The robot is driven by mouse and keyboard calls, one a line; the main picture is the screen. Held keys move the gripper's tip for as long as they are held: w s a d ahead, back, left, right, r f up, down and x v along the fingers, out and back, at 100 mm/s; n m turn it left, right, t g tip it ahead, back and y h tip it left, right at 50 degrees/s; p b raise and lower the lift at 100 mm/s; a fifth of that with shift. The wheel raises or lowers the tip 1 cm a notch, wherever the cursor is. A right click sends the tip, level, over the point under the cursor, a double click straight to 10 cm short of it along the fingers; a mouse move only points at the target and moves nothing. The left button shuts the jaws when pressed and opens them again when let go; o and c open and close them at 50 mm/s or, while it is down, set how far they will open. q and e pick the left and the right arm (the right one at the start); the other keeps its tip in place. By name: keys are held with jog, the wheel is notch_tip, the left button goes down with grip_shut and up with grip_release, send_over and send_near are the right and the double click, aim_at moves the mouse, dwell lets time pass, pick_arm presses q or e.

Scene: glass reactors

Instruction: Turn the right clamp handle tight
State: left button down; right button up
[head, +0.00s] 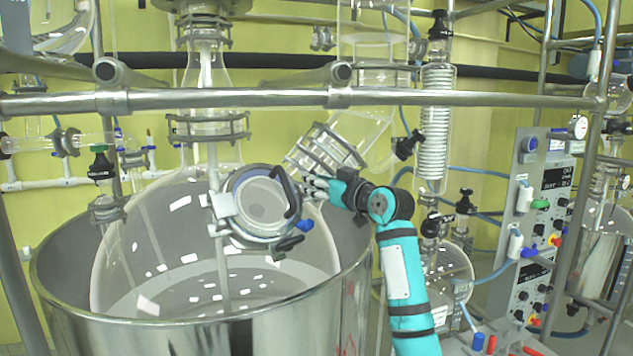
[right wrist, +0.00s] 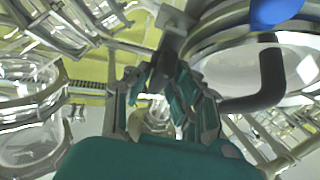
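The round glass port (head: 262,205) on the big vessel has a metal clamp ring. A black clamp handle (head: 294,202) curves along its right side, and a second dark handle (head: 289,243) is at its lower right. My right gripper (head: 311,182) is just right of the port, close to the right handle. In the right wrist view, the black handle (right wrist: 265,80) is right of the fingers (right wrist: 160,80), not between them. The fingers look apart, with a dark piece of a grey metal bracket (right wrist: 175,22) at or behind their tips. My left gripper is not in view.
A steel rail (head: 230,99) crosses above the port. The steel tub (head: 210,335) surrounds the vessel below. A tilted glass cylinder (head: 325,148) is just above my right gripper. A glass coil condenser (head: 436,125) and control panel (head: 540,200) stand to the right.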

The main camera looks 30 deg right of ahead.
jog(key=shift+m+h, duration=0.3)
jog(key=shift+m, duration=0.1)
grip_shut()
jog(key=m+h, duration=0.3)
jog(key=m, duration=0.1)
jog(key=shift+m, duration=0.4)
jog(key=m+g+h, duration=0.1)
jog(key=m+h, duration=0.1)
jog(key=m, duration=0.1)
jog(key=m+g+h, duration=0.1)
jog(key=m+h, duration=0.1)
jog(key=m, duration=0.2)
jog(key=shift+w+g+h, duration=0.1)
jog(key=shift+g+h, duration=0.3)
jog(key=m+g+h, duration=0.1)
jog(key=m+g, duration=0.1)
jog(key=m, duration=0.1)
jog(key=m+g, duration=0.1)
jog(key=m, duration=0.2)
jog(key=shift+d+f+g+h, duration=0.1)
jog(key=shift+f+g+h, duration=0.05)
jog(key=shift+g+h, duration=0.25)
jog(key=shift+d+f+m+g, duration=0.1)
jog(key=shift+f+m+g, duration=0.1)
jog(key=shift+m+g, duration=1.55)
jog(key=shift+m+t, duration=0.25)
jog(key=shift+m, duration=0.3)
